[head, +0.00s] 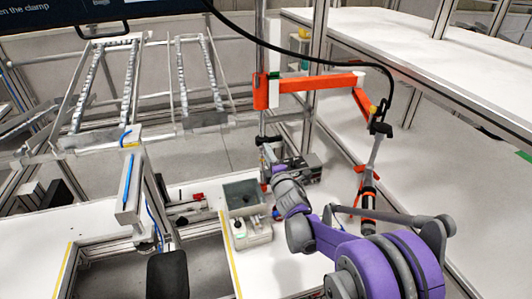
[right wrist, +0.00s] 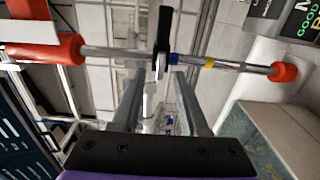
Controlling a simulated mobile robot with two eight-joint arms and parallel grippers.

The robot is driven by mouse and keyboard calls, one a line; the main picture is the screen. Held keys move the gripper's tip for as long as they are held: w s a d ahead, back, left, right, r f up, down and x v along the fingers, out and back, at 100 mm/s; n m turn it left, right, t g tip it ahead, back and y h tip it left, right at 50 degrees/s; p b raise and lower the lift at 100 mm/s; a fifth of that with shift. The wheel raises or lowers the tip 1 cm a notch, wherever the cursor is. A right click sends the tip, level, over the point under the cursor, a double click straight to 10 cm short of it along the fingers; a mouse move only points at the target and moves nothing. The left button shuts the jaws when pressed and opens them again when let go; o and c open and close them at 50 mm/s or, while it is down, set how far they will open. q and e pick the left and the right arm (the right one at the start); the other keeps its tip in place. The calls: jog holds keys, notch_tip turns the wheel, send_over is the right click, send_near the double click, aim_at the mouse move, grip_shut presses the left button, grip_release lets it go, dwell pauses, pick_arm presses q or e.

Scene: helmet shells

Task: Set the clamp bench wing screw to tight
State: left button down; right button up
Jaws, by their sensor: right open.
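The black wing screw (right wrist: 163,28) shows in the right wrist view, just beyond my fingertips and lined up with the gap between them. It stands on a metal clamp piece on a bare metal rod (right wrist: 118,52), with its long side across the rod. My right gripper (right wrist: 158,78) is open and empty, with one finger on each side of the screw's line. Whether the fingertips touch the screw I cannot tell. In the head view my right gripper (head: 267,150) is at the upright post, small and partly hidden by its wrist. My left gripper is not in view.
An orange jointed arm (head: 312,84) with a hanging screwdriver-like tool (head: 372,165) is right of the post. A grey bin (head: 243,196) stands on the white bench (head: 285,268), close to my right arm. A metal roller rack (head: 105,85) is at the back left.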

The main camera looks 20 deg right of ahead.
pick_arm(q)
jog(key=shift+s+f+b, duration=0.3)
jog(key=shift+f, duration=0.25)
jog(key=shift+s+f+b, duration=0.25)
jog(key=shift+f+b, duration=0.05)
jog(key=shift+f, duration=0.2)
pick_arm(e)
jog(key=s, duration=0.8)
jog(key=shift+s+d, duration=0.2)
jog(key=shift+s, duration=0.15)
jog(key=s+a+f+m+g, duration=0.1)
jog(key=s+f+m+g, duration=0.3)
jog(key=s, duration=0.7)
jog(key=s+f+m+g, duration=0.4)
jog(key=s+m, duration=0.4)
jog(key=s, duration=0.3)
jog(key=s+a+f+m+g, duration=0.1)
jog(key=s+f+m+g, duration=0.3)
jog(key=s, duration=0.7)
jog(key=m, duration=0.2)
jog(key=shift+a+f+m+h, duration=0.2)
jog(key=shift+a+m+h, duration=0.1)
jog(key=shift+a, duration=0.05)
